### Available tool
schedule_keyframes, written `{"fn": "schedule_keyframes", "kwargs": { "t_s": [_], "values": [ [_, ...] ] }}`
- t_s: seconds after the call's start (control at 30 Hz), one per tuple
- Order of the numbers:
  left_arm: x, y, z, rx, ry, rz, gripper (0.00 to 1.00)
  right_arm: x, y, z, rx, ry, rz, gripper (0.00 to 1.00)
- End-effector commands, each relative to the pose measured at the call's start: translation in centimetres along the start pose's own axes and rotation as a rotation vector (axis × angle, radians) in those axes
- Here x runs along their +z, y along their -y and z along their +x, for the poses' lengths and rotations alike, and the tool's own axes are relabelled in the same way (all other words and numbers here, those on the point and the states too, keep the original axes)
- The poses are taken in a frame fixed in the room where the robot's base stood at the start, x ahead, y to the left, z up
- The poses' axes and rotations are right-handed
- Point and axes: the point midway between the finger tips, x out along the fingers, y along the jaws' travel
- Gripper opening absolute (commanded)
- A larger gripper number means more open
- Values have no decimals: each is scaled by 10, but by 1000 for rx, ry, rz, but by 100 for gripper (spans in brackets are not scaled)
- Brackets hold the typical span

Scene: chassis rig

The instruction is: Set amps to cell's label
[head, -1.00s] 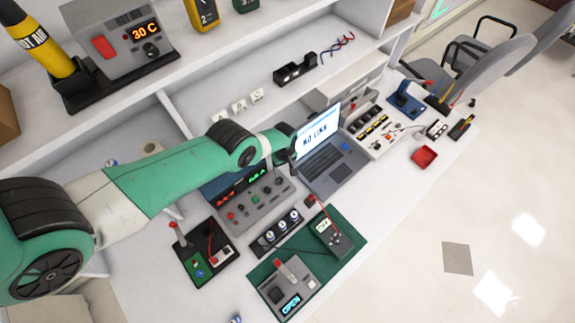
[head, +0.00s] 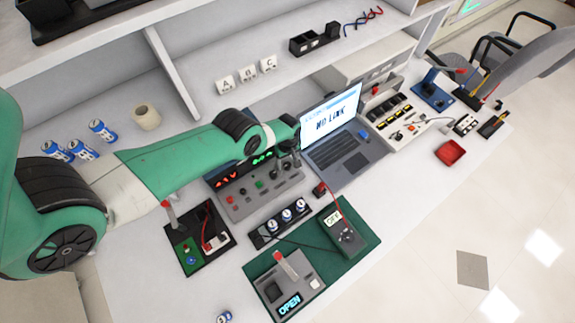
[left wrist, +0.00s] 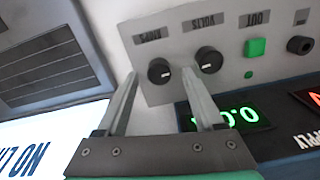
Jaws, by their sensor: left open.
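The power supply (head: 262,190) stands left of the laptop, with a red and a green display. In the left wrist view its panel appears upside down, with the amps knob (left wrist: 158,71), the volts knob (left wrist: 208,59), a green out button (left wrist: 255,47) and the green display (left wrist: 238,117), which is partly hidden by a finger. My left gripper (head: 286,158) is at the panel's right end. Its open fingers point at the panel with the amps knob between their tips; I cannot tell whether they touch it. Cells sit in a black holder (head: 263,238); their labels are unreadable. My right gripper is not in view.
The laptop (head: 345,150) reading "NO LINK" is close on the gripper's right. A green mat (head: 362,236) with a meter (head: 341,231) and a device reading "OPEN" (head: 290,304) lies in front. More blue-white cells (head: 103,130) lie at left. A red tray (head: 450,152) stands at right.

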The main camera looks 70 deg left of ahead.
Motion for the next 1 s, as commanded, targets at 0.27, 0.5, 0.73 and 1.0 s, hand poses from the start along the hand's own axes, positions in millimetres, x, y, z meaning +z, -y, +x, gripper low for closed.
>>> {"fn": "schedule_keyframes", "kwargs": {
  "t_s": [0.27, 0.5, 0.73, 1.0],
  "values": [
    [0, 0, 14, 0, 0, 0, 69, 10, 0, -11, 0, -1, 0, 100],
    [0, 0, 14, 0, 0, 0, 48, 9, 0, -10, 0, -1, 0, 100],
    [0, 0, 14, 0, 0, 0, 6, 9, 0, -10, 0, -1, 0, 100],
    [0, 0, 14, -1, 0, 4, 0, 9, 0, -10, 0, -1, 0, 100]
  ]
}}
